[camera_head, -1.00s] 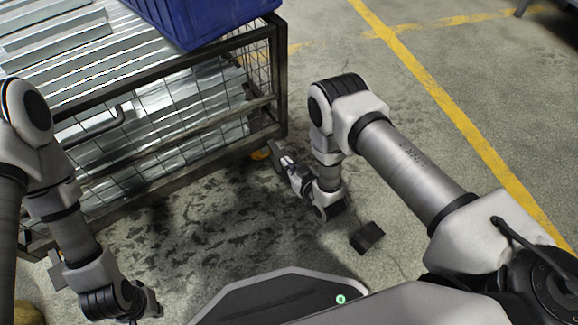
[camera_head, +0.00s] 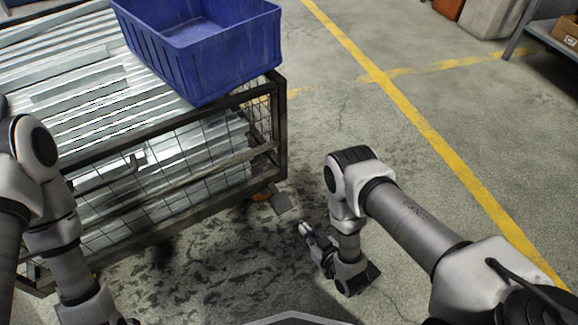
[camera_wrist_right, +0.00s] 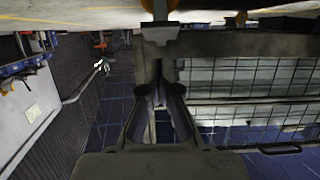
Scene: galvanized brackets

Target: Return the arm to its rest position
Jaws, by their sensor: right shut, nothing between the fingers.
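My right arm extends from the lower right of the head view and bends down. Its gripper (camera_head: 305,231) is low, just right of the cart's near corner and apart from the cart in that view. In the right wrist view, the gripper's two fingers (camera_wrist_right: 162,92) come together at the tips, shut and empty. My left arm hangs down at the left edge of the head view; its gripper is cut off by the bottom edge.
A wire-mesh cart (camera_head: 284,150) loaded with galvanized profiles (camera_head: 75,75) stands at the left, with a blue bin (camera_head: 205,60) on top. Concrete floor with a yellow line (camera_head: 400,100) is open at the right. A shelf (camera_head: 530,42) stands far right.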

